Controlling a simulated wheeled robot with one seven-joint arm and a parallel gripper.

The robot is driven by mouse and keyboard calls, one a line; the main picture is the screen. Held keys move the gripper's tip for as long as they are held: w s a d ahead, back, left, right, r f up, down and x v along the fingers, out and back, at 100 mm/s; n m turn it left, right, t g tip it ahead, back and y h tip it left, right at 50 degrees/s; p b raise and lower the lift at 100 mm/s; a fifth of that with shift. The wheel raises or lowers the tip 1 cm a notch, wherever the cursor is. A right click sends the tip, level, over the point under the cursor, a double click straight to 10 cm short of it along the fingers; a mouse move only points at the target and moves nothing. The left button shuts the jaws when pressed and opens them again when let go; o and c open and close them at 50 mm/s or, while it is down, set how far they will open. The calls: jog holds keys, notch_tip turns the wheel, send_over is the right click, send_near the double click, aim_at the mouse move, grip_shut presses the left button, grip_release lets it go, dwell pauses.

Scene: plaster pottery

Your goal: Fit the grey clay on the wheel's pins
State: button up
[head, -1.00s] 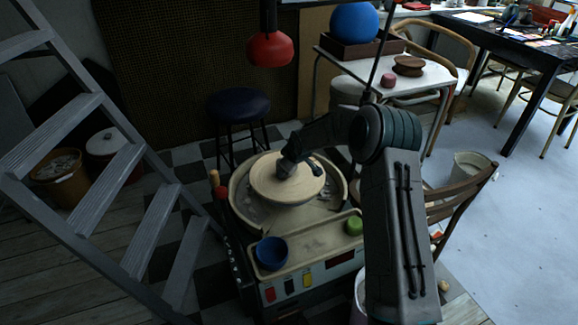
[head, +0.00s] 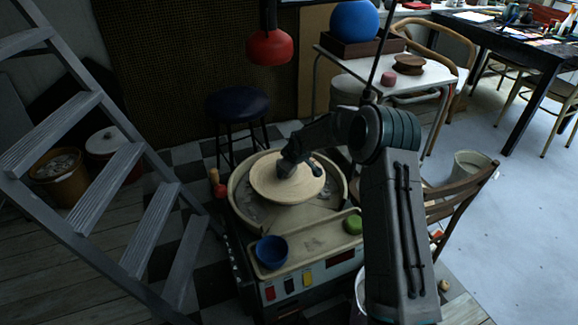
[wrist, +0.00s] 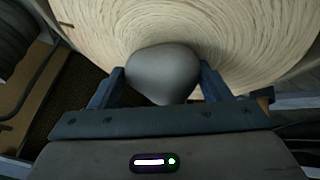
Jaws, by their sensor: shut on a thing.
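The grey clay (wrist: 163,74) is a smooth rounded lump between my gripper's two fingers in the wrist view. My gripper (wrist: 160,88) is shut on it. In the head view my gripper (head: 287,168) is over the middle of the pale round wheel disc (head: 268,192), and the clay there is mostly hidden by it. The wheel disc (wrist: 255,45) fills the upper part of the wrist view, close behind the clay. The pins are not visible. I cannot tell whether the clay touches the disc.
The wheel's tray holds a blue bowl (head: 272,252) and a green lump (head: 353,224). A step ladder (head: 150,230) stands at left, a dark stool (head: 237,104) behind, and a wooden chair (head: 455,205) at right. A red lamp (head: 270,47) hangs above.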

jog(key=shift+f+b, duration=0.5)
jog(key=shift+f, duration=0.1)
dwell(0.7)
jog(key=o, duration=1.8)
jog(key=shift+s+f, duration=0.1)
jog(key=shift+f, duration=0.1)
jog(key=s+d+r+m+h+p, duration=0.15)
jog(key=s+d+r+p, duration=0.3)
jog(key=s+r, duration=0.55)
jog(key=s+d+r+m+g+h+p, duration=0.1)
jog(key=s+d+r+m+p, duration=0.3)
jog(key=r, duration=0.9)
jog(key=s+d+r+n+h+p, duration=0.1)
jog(key=s+d+r+p, duration=0.1)
jog(key=s+r+p, duration=0.7)
jog(key=s+d+r+m+p, duration=0.1)
jog(key=s+r+m+p, duration=0.1)
jog(key=s+r, duration=0.2)
jog(key=s+d+r+m+g+p, duration=0.1)
jog(key=s+r, duration=0.4)
jog(key=s, duration=0.5)
jog(key=s+d+r+m+y+p, duration=0.1)
jog(key=s+d+r+m+p, duration=0.1)
jog(key=s, duration=0.6)
notch_tip(320, 180, up, 2)
jog(key=shift+d+r+m+g+p, duration=0.1)
jog(key=shift+r+m+g+p, duration=0.15)
jog(key=shift+m+g+p, duration=0.3)
